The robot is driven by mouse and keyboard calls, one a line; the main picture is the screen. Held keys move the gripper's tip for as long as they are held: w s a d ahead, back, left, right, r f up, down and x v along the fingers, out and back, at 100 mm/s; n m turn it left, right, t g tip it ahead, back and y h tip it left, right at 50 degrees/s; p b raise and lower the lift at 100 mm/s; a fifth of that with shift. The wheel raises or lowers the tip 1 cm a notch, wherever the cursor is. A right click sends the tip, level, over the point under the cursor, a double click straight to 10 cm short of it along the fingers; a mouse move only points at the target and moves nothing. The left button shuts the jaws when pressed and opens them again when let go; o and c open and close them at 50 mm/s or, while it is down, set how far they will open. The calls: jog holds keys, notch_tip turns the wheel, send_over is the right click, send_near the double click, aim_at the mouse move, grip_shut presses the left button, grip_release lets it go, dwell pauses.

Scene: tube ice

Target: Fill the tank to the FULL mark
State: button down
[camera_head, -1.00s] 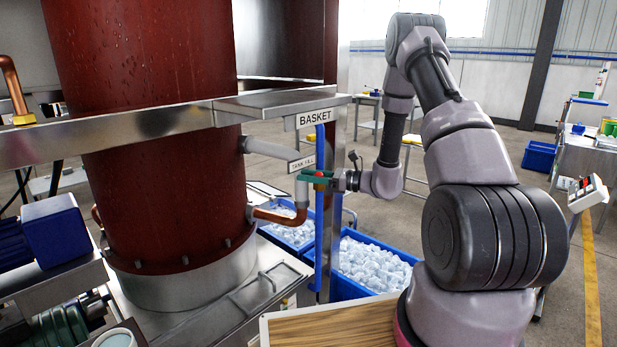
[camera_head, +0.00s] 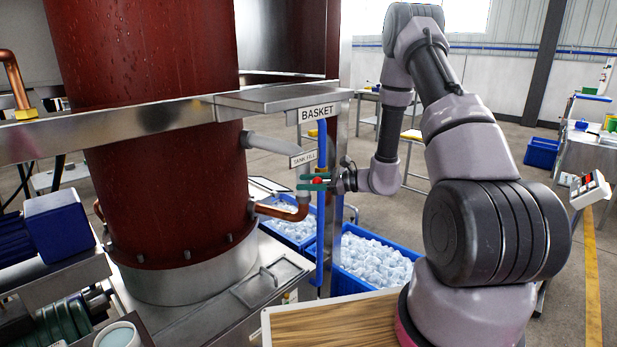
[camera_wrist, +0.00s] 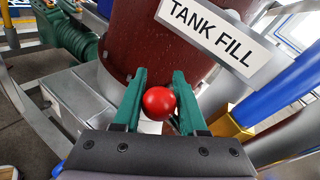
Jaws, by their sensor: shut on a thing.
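The tank (camera_head: 165,200) is a tall dark red cylinder at the left in the head view; no FULL mark or level shows on it. It also fills the top middle of the wrist view (camera_wrist: 150,40). A TANK FILL sign (camera_head: 303,158) hangs beside a grey pipe (camera_head: 268,143). My gripper (camera_head: 312,183), with green fingers, is at the pipework under this sign. In the wrist view my gripper (camera_wrist: 160,90) is shut on a red ball-shaped knob (camera_wrist: 159,103). What the knob is mounted on is hidden behind the fingers.
A steel frame with a BASKET sign (camera_head: 315,113) and a blue upright pipe (camera_head: 321,215) stands close to my gripper. A copper pipe (camera_head: 280,212) runs below. Blue crates of ice (camera_head: 345,282) stand on the floor. A wooden board (camera_head: 335,330) lies at the front.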

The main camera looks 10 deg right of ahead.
jog(key=shift+s+f+n+h, duration=0.15)
jog(key=shift+f+n+h, duration=0.9)
jog(key=shift+f, duration=0.55)
jog(key=shift+d, duration=0.1)
jog(key=c, duration=0.5)
grip_release()
jog(key=shift+f, duration=0.1)
jog(key=v, duration=1)
jog(key=shift+d, duration=0.4)
jog(key=shift+s, duration=0.15)
